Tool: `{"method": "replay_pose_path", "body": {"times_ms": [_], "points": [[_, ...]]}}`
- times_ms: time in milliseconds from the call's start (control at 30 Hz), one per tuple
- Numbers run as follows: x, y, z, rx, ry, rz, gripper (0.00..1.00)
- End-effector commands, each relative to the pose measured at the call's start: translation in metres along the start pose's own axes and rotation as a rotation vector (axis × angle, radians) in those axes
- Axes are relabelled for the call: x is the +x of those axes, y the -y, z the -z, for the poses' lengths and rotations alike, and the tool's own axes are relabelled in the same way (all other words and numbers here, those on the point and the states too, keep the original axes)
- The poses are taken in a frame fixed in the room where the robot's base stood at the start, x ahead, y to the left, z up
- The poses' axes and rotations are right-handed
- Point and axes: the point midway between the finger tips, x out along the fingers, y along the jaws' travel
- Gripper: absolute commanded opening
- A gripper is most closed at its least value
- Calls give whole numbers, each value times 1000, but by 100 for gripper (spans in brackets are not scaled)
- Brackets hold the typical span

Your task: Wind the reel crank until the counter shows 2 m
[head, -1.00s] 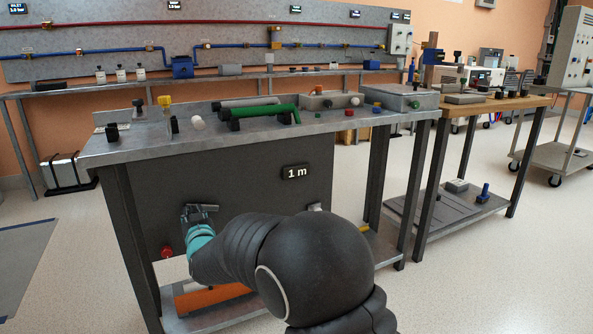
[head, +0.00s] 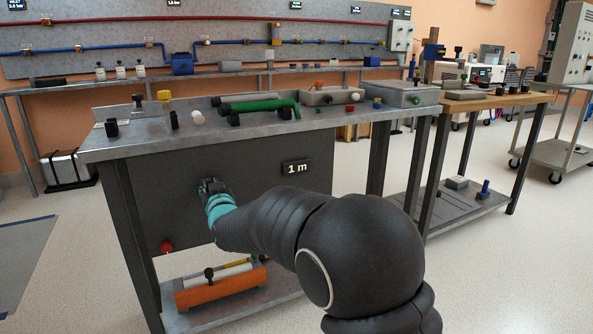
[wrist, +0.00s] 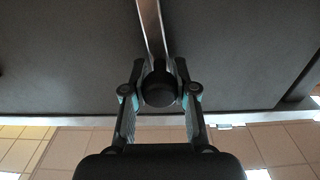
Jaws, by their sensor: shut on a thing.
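The counter (head: 296,168) on the dark front panel of the bench reads "1 m". My gripper (head: 212,187) is at that panel, left of and a little below the counter. In the wrist view my gripper (wrist: 159,92) is shut on the dark round knob of the reel crank (wrist: 160,88). A pale metal crank arm (wrist: 150,28) runs from the knob toward the top of the wrist view. In the head view my gripper hides the crank, and the reel itself cannot be made out.
A red knob (head: 166,246) sits on the panel's lower left. An orange block (head: 222,288) with rods lies on the shelf below. The metal bench top (head: 150,143) above carries a green handle (head: 262,106) and several small parts.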

Motion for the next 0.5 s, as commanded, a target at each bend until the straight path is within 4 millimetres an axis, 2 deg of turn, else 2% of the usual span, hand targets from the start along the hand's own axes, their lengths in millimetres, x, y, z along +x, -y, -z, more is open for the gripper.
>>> {"method": "replay_pose_path", "body": {"times_ms": [300, 500], "points": [[0, -25, -8, -1, 6, -2, 0], [0, -35, -10, -1, 9, -1, 0]]}}
